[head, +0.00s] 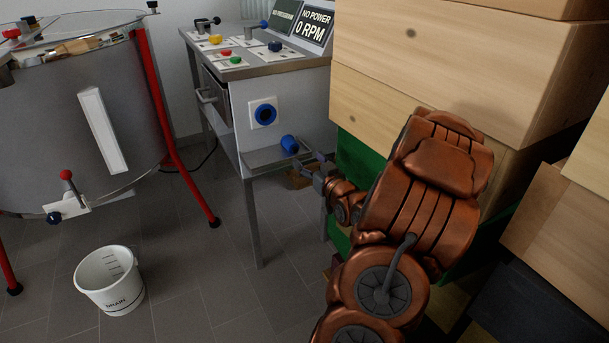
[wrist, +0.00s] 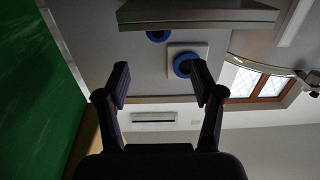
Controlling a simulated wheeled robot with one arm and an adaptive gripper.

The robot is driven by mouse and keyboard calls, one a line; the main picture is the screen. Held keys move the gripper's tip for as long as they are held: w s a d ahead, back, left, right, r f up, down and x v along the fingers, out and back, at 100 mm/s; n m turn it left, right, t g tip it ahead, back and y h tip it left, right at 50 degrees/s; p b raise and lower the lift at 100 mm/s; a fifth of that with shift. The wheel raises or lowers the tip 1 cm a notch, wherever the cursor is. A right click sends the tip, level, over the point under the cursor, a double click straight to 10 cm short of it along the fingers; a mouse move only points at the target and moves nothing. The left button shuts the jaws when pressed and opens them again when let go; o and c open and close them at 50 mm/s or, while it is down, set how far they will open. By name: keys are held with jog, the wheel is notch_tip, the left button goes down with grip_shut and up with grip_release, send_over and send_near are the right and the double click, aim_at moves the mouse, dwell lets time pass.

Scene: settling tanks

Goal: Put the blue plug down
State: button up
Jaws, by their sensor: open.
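The blue plug (head: 289,144) rests on a small grey shelf (head: 262,156) on the side of the control bench. It also shows in the wrist view (wrist: 157,36), partly hidden by the shelf edge (wrist: 195,16). My gripper (head: 308,167) is open, just to the right of and below the plug in the head view. Its two fingers also show spread and empty in the wrist view (wrist: 160,70), apart from the plug. A blue round socket (head: 265,114) on a white plate is on the bench side above the shelf; it also shows in the wrist view (wrist: 185,66).
The bench panel has several coloured buttons and a display (head: 312,25) reading "NO POWER 0 RPM". Stacked wooden boxes (head: 435,75) and a green box (head: 360,160) crowd the right. A steel tank (head: 60,130) and white bucket (head: 110,285) stand left. Floor between is clear.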

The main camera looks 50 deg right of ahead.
jog(key=s+a+f+n+g+y, duration=0.1)
jog(key=a+f+g, duration=0.35)
jog(key=a, duration=0.35)
jog(key=a+f+n+g+y, duration=0.1)
jog(key=a+f+g+y, duration=0.15)
jog(key=a+g, duration=0.45)
jog(key=s+a+r+n+g+y, duration=0.1)
jog(key=s+a+g, duration=0.3)
jog(key=s+a, duration=0.8)
jog(key=s+a+r+n+g+y, duration=0.1)
jog(key=s+a+r+g, duration=0.3)
jog(key=s+a, duration=0.9)
jog(key=s+g, duration=0.1)
jog(key=s, duration=0.2)
jog(key=shift+a+y, duration=0.1)
jog(key=shift+y, duration=0.15)
